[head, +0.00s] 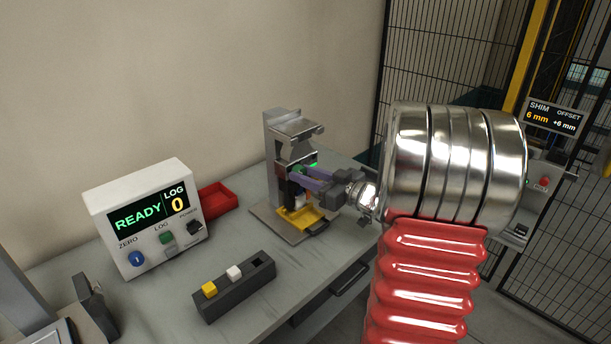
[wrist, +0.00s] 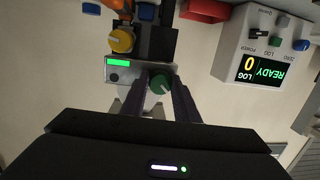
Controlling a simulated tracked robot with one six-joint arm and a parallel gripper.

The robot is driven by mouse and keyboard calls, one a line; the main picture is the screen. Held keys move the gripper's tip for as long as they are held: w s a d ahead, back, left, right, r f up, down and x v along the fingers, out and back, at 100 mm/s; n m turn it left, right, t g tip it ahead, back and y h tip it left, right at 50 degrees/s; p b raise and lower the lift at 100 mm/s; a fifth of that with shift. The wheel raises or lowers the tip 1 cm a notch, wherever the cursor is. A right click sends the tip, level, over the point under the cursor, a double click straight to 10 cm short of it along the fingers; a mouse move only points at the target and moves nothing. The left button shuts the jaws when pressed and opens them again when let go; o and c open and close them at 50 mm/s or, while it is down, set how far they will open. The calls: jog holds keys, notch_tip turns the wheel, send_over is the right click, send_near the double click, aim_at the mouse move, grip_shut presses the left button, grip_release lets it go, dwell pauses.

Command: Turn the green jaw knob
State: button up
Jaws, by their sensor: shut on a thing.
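The green jaw knob (wrist: 158,84) sits on the clamp, below a lit green strip in the wrist view. My gripper (wrist: 160,90) is shut on it, with one dark finger on each side. The knob is mostly hidden there by the fingers. A yellow knob (wrist: 121,40) shows above and to the left of the green one in the wrist view.
A white READY box (head: 140,218) with log reading 0 stands left of the clamp. A dark block (head: 236,288) with a yellow and a white cube lies in front. A red tray (head: 217,198) is behind. A shim display (head: 553,118) stands far right.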

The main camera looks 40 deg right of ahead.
jog(key=shift+a+f+m, duration=0.1)
jog(key=shift+f+m, duration=0.1)
jog(key=shift+m, duration=0.3)
jog(key=o, duration=1.1)
jog(key=shift+r, duration=0.15)
jog(key=shift+c, duration=0.2)
jog(key=v, duration=1.3)
jog(key=shift+s+d, duration=0.25)
jog(key=shift+s, duration=0.1)
